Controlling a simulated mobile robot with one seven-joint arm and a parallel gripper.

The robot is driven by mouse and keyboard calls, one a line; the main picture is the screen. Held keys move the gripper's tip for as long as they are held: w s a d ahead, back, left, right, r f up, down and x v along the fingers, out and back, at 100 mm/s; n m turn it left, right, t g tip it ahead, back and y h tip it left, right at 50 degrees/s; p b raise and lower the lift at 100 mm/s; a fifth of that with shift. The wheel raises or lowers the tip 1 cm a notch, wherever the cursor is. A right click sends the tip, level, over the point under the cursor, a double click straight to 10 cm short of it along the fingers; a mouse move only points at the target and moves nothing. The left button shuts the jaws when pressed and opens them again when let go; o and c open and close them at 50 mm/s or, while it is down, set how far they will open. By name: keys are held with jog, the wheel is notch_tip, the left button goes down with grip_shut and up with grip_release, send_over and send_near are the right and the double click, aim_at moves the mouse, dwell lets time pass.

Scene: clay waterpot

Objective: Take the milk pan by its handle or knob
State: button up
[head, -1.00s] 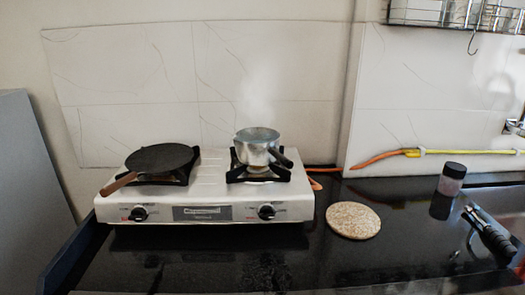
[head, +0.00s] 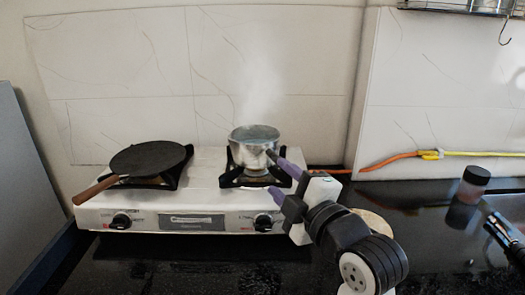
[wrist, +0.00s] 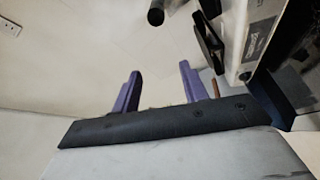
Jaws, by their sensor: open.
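The milk pan (head: 252,142) is a small silver pot on the right burner, steaming, with a short dark handle (head: 272,156) pointing front right. My gripper (head: 279,174) is open, its purple fingers close to the handle in the head view. The upper finger partly covers the handle. In the wrist view my gripper (wrist: 158,88) shows two spread fingers with nothing between them. A dark round end, apparently the handle (wrist: 156,14), shows ahead of them at the top edge. The pan's body is not clear there.
The white two-burner stove (head: 200,204) carries a black flat pan (head: 150,158) with a wooden handle on the left burner. A round board (head: 376,222) lies partly behind my arm. A dark-lidded jar (head: 470,184) stands at the right. The wall is close behind.

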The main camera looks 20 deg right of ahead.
jog(key=s+d+f+g+h, duration=0.1)
jog(key=s+d+f, duration=0.15)
jog(key=d, duration=0.25)
jog(key=w+p, duration=0.1)
jog(key=w, duration=0.3)
jog(key=w+a+p, duration=0.1)
jog(key=w+p, duration=0.1)
jog(key=w, duration=0.2)
jog(key=w+p, duration=0.1)
jog(key=w, duration=0.4)
jog(key=shift+a+f+p, duration=0.1)
jog(key=shift+a+p, duration=0.05)
jog(key=shift+p, duration=0.15)
jog(key=shift+w+f+n, duration=0.1)
jog(key=shift+w+n, duration=0.05)
jog(key=shift+n, duration=0.15)
grip_shut()
